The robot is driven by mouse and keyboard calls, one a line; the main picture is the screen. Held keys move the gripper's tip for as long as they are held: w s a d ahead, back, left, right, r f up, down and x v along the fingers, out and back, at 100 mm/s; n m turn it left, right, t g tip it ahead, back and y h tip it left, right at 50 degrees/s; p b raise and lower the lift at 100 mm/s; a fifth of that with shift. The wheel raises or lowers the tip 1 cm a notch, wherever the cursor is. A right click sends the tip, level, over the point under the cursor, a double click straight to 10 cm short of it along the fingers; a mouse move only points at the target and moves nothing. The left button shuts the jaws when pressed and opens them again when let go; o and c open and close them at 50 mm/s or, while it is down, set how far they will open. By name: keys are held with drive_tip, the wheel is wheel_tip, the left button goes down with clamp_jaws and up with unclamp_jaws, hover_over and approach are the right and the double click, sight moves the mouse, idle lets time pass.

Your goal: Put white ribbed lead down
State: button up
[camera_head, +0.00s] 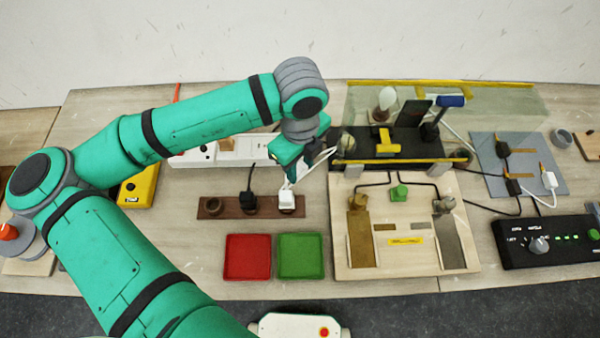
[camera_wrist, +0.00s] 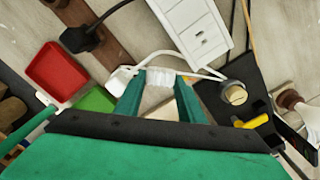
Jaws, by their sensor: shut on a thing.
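The white ribbed lead has a white plug (camera_head: 287,198) at the right end of the brown wooden strip (camera_head: 227,208). I cannot tell whether the plug rests in the strip or hangs just above it. My gripper (camera_head: 289,180) points down above the plug. In the wrist view my gripper (camera_wrist: 160,90) is shut on the ribbed part of the white lead (camera_wrist: 161,77), which lies across the fingertips. The plug shows left of the fingers, and the white cable runs off to the right.
A black plug (camera_head: 248,200) stands in the strip's middle. Red (camera_head: 247,257) and green (camera_head: 299,256) trays lie in front. A white power strip (camera_head: 235,151) is behind, and a wooden board with metal plates (camera_head: 365,262) is to the right.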

sight(300, 176)
drive_tip(key=shift+f, duration=2.45)
drive_tip(key=shift+f, duration=0.1)
drive_tip(key=o, duration=1.1)
drive_tip(key=shift+s, duration=0.1)
